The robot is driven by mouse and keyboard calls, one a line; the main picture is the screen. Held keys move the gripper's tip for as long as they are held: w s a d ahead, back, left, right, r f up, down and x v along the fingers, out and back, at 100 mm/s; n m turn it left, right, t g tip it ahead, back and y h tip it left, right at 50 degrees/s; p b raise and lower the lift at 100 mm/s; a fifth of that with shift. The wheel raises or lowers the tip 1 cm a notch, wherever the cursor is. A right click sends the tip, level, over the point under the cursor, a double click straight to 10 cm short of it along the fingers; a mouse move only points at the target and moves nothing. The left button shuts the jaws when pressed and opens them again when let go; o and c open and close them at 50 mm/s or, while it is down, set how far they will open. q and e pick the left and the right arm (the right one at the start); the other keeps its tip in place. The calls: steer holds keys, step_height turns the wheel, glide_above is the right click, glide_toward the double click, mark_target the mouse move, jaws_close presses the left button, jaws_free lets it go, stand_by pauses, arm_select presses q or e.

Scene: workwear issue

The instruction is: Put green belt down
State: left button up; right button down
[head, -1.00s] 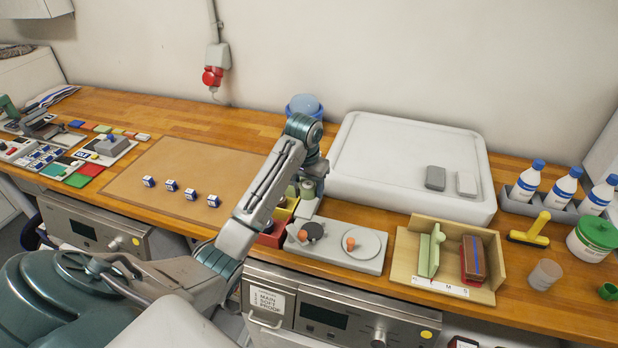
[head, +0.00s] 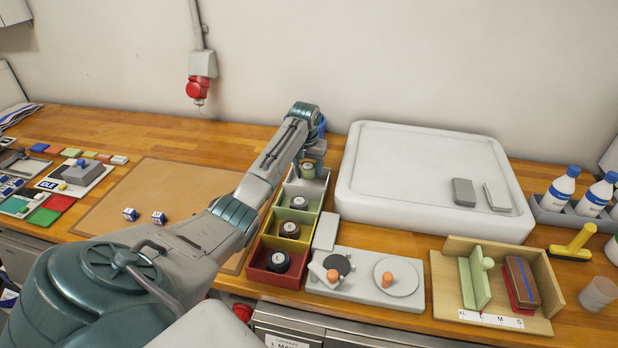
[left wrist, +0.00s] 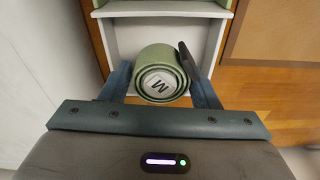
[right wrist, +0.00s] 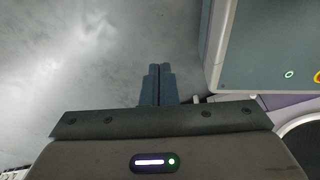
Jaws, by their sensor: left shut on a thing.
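The green belt (left wrist: 160,75) is a rolled coil with a white label marked M. My left gripper (left wrist: 160,82) is shut on it, one finger on each side. In the head view the belt (head: 308,168) is in my left gripper (head: 308,172) at the far, pale grey compartment (head: 317,184) of the belt tray. The left wrist view shows the white compartment floor around the coil; I cannot tell whether the coil touches it. My right gripper (right wrist: 160,85) has its fingers together and empty, away from the bench objects.
A grey plate with round discs (head: 365,290) is at the front right. A brown mat (head: 170,190) lies left.

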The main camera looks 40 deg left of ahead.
mark_target(307, 179)
arm_select(q)
steer(key=shift+f, duration=0.85)
step_height(307, 179, down, 2)
steer(key=shift+f+p, duration=0.15)
steer(key=shift+p, duration=0.45)
steer(key=shift+f, duration=0.55)
steer(key=o, duration=1)
steer(key=shift+f, duration=0.1)
steer(key=shift+o, duration=0.2)
arm_select(e)
steer(key=shift+a+r, duration=0.35)
steer(key=shift+r, duration=0.4)
